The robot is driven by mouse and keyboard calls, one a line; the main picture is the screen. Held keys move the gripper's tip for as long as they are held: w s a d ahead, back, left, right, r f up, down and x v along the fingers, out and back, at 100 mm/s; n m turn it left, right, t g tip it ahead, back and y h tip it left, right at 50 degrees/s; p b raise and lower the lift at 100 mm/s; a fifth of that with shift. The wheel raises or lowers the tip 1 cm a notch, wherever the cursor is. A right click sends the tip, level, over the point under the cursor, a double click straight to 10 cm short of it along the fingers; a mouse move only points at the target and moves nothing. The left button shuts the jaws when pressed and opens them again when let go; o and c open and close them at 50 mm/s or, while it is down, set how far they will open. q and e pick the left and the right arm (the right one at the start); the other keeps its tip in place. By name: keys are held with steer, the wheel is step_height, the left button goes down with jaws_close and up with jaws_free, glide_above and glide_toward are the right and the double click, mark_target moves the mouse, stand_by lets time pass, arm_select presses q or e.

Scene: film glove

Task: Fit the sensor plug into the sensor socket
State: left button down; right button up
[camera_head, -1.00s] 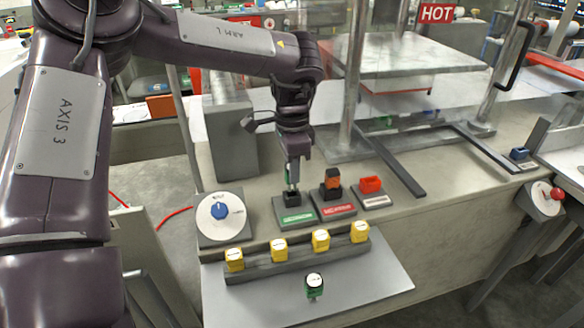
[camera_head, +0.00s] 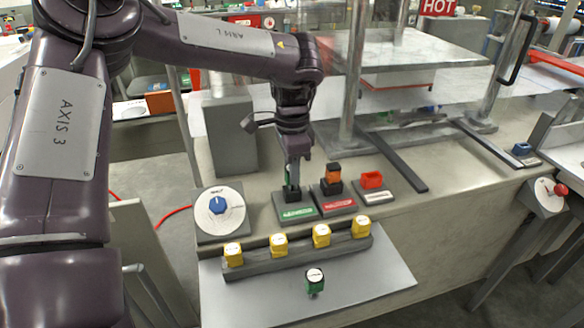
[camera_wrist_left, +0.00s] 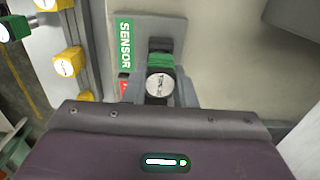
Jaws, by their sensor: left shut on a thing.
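The sensor plug (camera_wrist_left: 160,84) has a round white top and a green and black body. My left gripper (camera_head: 292,178) is shut on it, pointing down over the sensor socket. The sensor socket (camera_head: 292,196) is a black block on a grey base with a green label. The label, reading SENSOR (camera_wrist_left: 125,43), also shows in the left wrist view. Green of the plug shows between the fingers, right at the socket's top. The fingers hide the contact, so I cannot tell how deep the plug sits. My right gripper is not in view.
A blue dial (camera_head: 218,205) is at left. In front are a rail with several yellow blocks (camera_head: 321,233) and another green plug (camera_head: 315,284) on a plate.

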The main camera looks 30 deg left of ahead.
arm_select(q)
steer(key=shift+f+b, duration=0.6)
steer(key=shift+f, duration=0.1)
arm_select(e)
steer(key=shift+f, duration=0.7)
arm_select(q)
steer(key=c, duration=1.1)
jaws_free()
step_height(320, 180, up, 3)
steer(key=shift+w+r, duration=0.1)
steer(key=shift+r, duration=0.05)
step_height(320, 180, up, 4)
steer(key=shift+r+p, duration=0.15)
steer(key=shift+p, duration=0.25)
steer(key=shift+r, duration=0.1)
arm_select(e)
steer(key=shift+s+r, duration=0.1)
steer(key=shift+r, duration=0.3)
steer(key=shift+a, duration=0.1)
